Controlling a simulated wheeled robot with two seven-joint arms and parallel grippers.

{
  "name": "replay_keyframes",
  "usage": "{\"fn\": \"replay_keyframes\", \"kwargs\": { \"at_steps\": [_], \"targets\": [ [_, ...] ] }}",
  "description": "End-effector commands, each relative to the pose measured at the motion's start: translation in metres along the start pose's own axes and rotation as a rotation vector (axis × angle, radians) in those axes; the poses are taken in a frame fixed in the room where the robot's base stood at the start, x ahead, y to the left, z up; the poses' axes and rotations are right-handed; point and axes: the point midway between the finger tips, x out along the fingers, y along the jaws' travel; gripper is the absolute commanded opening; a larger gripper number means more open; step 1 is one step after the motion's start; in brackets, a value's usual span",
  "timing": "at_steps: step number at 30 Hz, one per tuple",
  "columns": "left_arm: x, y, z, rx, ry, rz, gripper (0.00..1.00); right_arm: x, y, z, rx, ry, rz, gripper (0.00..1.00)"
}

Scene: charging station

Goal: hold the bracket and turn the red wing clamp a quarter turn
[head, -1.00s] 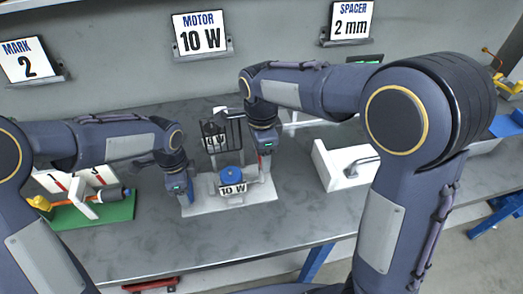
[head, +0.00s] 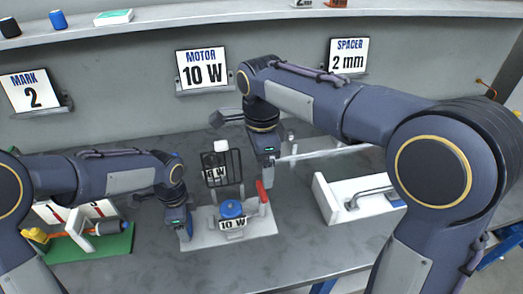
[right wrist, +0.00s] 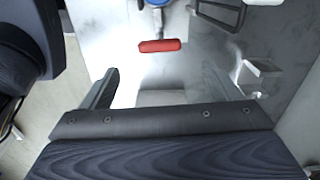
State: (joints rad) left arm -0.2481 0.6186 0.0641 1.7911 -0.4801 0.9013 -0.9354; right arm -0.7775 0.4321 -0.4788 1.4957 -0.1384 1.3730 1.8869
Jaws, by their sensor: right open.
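The red wing clamp (head: 262,192) stands close to upright at the right side of the white bracket plate (head: 262,226). In the right wrist view the red clamp (right wrist: 160,46) lies crosswise beyond the fingertips. A blue motor (head: 232,208) with a "10 W" label sits on the plate, left of the clamp. My right gripper (head: 268,160) is above the clamp, apart from it; its fingers (right wrist: 165,85) are spread and empty. My left gripper (head: 183,230) is at the plate's left edge. Whether its fingers grip the plate is hidden.
A black wire basket (head: 221,167) with a label card stands behind the motor. A green board (head: 110,246) with an orange-handled tool is at left. A white tray (head: 335,205) with a grey handle is at right. Signs (head: 203,70) stand along the wall.

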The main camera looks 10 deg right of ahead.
Motion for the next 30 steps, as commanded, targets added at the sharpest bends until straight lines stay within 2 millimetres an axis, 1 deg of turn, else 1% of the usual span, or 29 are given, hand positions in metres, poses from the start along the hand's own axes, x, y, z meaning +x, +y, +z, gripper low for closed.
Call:
{"fn": "replay_keyframes", "kwargs": {
  "at_steps": [1, 3, 7, 11, 20, 21, 26, 27, 30],
  "targets": [
    [-0.001, 0.000, 0.000, 0.000, 0.001, -0.002, 0.32, -0.010, -0.001, 0.000, 0.000, -0.002, -0.004, 0.84],
    [-0.001, 0.000, 0.000, 0.000, 0.001, -0.002, 0.32, -0.020, -0.001, 0.000, 0.000, -0.001, -0.003, 0.84],
    [-0.001, -0.001, 0.000, 0.000, 0.001, -0.002, 0.32, -0.032, 0.000, 0.000, 0.000, -0.001, -0.002, 0.84],
    [-0.001, -0.001, 0.000, 0.000, 0.001, -0.002, 0.32, -0.036, 0.000, 0.000, 0.000, 0.000, 0.000, 0.84],
    [-0.001, -0.001, 0.000, -0.001, 0.001, -0.002, 0.32, -0.036, 0.000, 0.000, 0.000, 0.000, 0.000, 0.84],
    [-0.001, -0.001, 0.000, -0.001, 0.001, -0.002, 0.66, -0.036, 0.000, 0.000, 0.000, 0.000, 0.000, 0.84],
    [-0.001, 0.000, 0.000, 0.000, 0.001, -0.002, 0.87, -0.036, 0.000, 0.000, 0.000, 0.000, 0.000, 0.84],
    [-0.001, 0.000, 0.000, 0.000, 0.001, -0.001, 0.89, -0.036, 0.000, 0.000, 0.000, 0.000, 0.000, 0.84],
    [0.000, 0.000, 0.000, 0.000, 0.001, -0.001, 0.89, -0.036, 0.000, 0.000, 0.000, 0.000, 0.000, 0.84]
  ]
}}
